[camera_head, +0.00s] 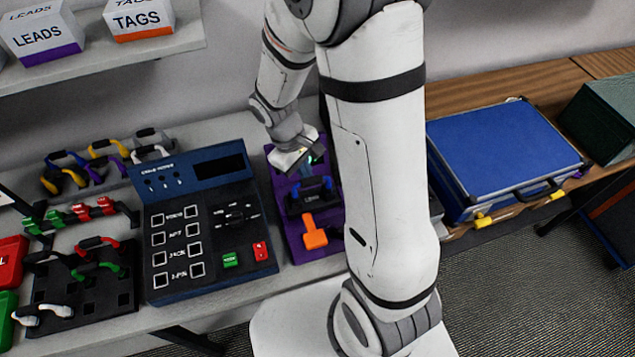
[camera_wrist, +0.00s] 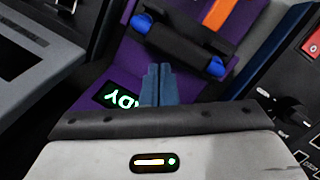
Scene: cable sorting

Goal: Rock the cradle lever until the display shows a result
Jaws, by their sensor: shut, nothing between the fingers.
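The purple cradle unit (camera_head: 295,236) stands on the bench right of the blue tester. Its orange lever (camera_head: 314,238) sticks out at the near end. A black piece with blue ends (camera_head: 312,192) lies across the cradle, and it also shows in the wrist view (camera_wrist: 180,38). The small display (camera_wrist: 122,96) has bright green letters, upside down, reading "ADY"; the rest is hidden by my gripper. My gripper (camera_wrist: 158,70) has its blue fingers together and empty, over the unit between display and cradle. Orange parts (camera_wrist: 235,14) show beyond the black piece.
The blue tester (camera_head: 205,215) has a dark screen, labelled sockets and green and red buttons. Cable racks (camera_head: 85,275) and loose coloured cables lie to its left. A blue case (camera_head: 505,150) lies right of my arm. Labelled boxes (camera_head: 45,35) stand on the shelf.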

